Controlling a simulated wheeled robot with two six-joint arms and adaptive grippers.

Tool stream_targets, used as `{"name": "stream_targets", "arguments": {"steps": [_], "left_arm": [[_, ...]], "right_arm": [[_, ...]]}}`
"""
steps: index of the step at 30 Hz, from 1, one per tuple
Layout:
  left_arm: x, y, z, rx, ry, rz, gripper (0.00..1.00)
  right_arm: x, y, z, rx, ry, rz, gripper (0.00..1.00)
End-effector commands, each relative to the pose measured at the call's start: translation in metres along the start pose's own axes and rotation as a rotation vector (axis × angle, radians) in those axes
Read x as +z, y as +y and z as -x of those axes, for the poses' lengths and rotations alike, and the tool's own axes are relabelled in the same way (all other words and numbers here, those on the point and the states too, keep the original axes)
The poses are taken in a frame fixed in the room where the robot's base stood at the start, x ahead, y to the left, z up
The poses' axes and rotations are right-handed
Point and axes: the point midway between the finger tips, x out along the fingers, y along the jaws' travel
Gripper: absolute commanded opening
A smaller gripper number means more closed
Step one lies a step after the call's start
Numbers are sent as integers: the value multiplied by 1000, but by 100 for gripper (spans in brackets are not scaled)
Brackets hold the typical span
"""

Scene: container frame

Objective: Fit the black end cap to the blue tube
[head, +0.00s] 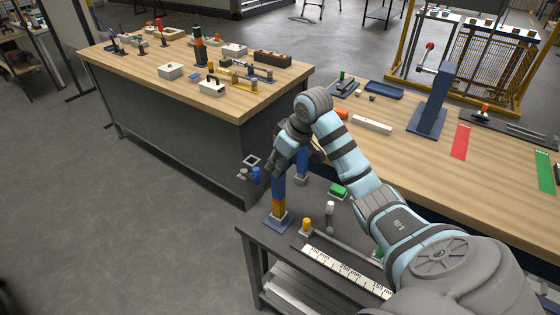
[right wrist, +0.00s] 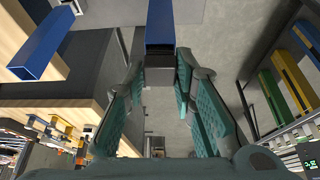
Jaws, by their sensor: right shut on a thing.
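The blue tube (head: 279,188) stands upright in the head view, with an orange and yellow part below it and a blue base (head: 277,222) at its foot. My right gripper (head: 280,165) is at its top end. In the right wrist view my right gripper (right wrist: 160,78) is shut on a small dark block, apparently the black end cap (right wrist: 159,74), between its teal fingers. The cap lines up with the end of the blue tube (right wrist: 160,22) and appears to meet it; how far it is seated cannot be told. In the head view the gripper hides the cap. My left gripper is not in view.
A second blue post (head: 302,165) stands close behind the tube. A green block (head: 338,190), a yellow-topped peg (head: 306,226), a white peg (head: 329,212) and a white ruler (head: 345,273) are on the dark table. A wooden bench (head: 410,140) lies behind my arm.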

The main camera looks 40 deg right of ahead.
Motion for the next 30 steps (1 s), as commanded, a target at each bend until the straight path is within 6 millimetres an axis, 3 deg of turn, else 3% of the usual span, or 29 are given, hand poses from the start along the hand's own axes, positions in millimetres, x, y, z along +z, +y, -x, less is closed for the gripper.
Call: {"name": "stream_targets", "arguments": {"steps": [10, 11, 15, 21, 26, 30], "left_arm": [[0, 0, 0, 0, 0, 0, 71], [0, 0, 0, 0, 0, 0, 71], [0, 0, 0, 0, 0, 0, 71], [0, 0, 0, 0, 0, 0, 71], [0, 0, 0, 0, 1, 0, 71], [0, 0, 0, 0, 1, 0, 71]], "right_arm": [[3, 0, -5, -1, -2, 0, 10], [3, 0, -5, 0, -2, 0, 26], [2, 0, -5, 0, -1, 0, 48], [2, 0, -5, 0, -1, 0, 48], [2, 0, -5, 0, -1, 0, 70], [2, 0, -5, 0, -1, 0, 71]]}}
